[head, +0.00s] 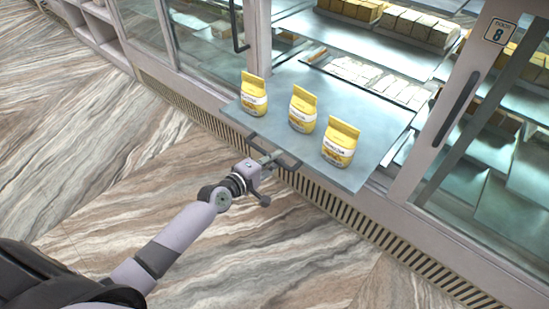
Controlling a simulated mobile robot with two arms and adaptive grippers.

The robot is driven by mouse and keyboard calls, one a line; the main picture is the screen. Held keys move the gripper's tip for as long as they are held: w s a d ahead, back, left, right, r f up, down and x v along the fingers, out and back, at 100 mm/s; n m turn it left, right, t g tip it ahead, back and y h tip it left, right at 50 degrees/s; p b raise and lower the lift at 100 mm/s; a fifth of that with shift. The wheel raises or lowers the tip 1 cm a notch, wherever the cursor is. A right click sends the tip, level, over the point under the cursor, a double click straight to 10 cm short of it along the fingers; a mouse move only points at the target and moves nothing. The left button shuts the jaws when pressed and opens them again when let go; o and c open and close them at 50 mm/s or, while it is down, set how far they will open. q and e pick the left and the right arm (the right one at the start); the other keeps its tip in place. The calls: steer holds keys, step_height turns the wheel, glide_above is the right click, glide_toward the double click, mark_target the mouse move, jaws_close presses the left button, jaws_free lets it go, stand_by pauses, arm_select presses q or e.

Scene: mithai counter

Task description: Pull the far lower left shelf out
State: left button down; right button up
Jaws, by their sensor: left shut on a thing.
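A grey lower shelf (367,112) sticks out of the open cabinet front in the head view. Three yellow and white bags stand upright on it: a left one (253,94), a middle one (302,110) and a right one (341,144). A dark bar handle (287,164) runs along part of the shelf's front edge. My left gripper (265,163) is at this handle and shut on it. The fingertips are small in view and partly hidden at the handle. My right gripper is out of view.
A glass door with a dark handle and an "8" sign (499,32) stands right of the opening. Upper shelves hold boxes (415,27). A slatted vent (400,250) runs along the cabinet's base. The marble-patterned floor (90,130) is clear to the left.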

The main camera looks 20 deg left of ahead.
arm_select(q)
steer(key=c, duration=1.6)
jaws_free()
steer(key=v, duration=1.2)
